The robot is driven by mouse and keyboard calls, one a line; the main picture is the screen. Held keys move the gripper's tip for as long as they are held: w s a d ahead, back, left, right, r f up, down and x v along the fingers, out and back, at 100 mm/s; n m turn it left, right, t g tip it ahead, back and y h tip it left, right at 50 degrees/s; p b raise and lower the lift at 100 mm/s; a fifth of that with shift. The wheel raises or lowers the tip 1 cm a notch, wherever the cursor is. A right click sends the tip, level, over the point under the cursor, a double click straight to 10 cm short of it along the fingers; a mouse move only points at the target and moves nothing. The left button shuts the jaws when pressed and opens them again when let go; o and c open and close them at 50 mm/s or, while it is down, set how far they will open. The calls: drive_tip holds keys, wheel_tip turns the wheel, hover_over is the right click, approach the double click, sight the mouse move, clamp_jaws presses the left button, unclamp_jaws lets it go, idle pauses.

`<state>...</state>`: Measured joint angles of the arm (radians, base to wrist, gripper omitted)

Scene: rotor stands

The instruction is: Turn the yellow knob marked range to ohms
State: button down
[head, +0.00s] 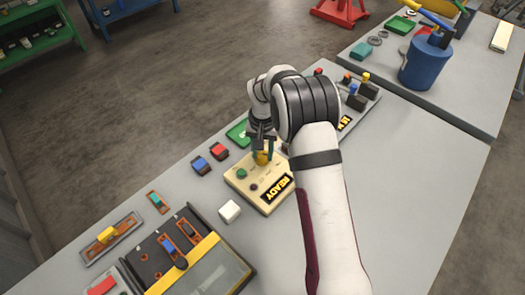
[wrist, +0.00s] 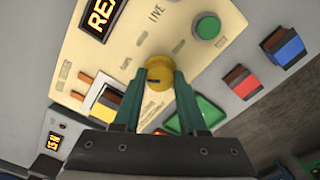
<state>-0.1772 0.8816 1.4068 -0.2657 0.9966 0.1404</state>
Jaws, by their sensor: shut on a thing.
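The yellow knob (wrist: 159,72) sits on a cream panel (wrist: 128,40) with a lit READY display (wrist: 103,17). It carries a dark pointer line. In the wrist view my gripper (wrist: 159,76) has its two green fingers shut on the knob, one on each side. In the head view my gripper (head: 263,150) reaches down onto the panel, and the yellow knob (head: 262,158) shows between the fingers. Small labels, LIVE among them, are printed on the panel. I cannot make out the range or ohms marks.
A green button (wrist: 207,27) is on the same panel. Blue (head: 200,165) and red (head: 219,151) blocks and a green tray (head: 238,133) lie close by. A white cube (head: 229,211) stands in front. A second panel with a display stands behind my arm. Bare bench lies at the right.

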sight(262, 154)
idle(0.4)
drive_tip(key=shift+c, duration=2.2)
unclamp_jaws()
drive_tip(key=shift+r, duration=0.15)
wheel_tip(262, 154, up, 16)
drive_tip(key=shift+f, duration=0.2)
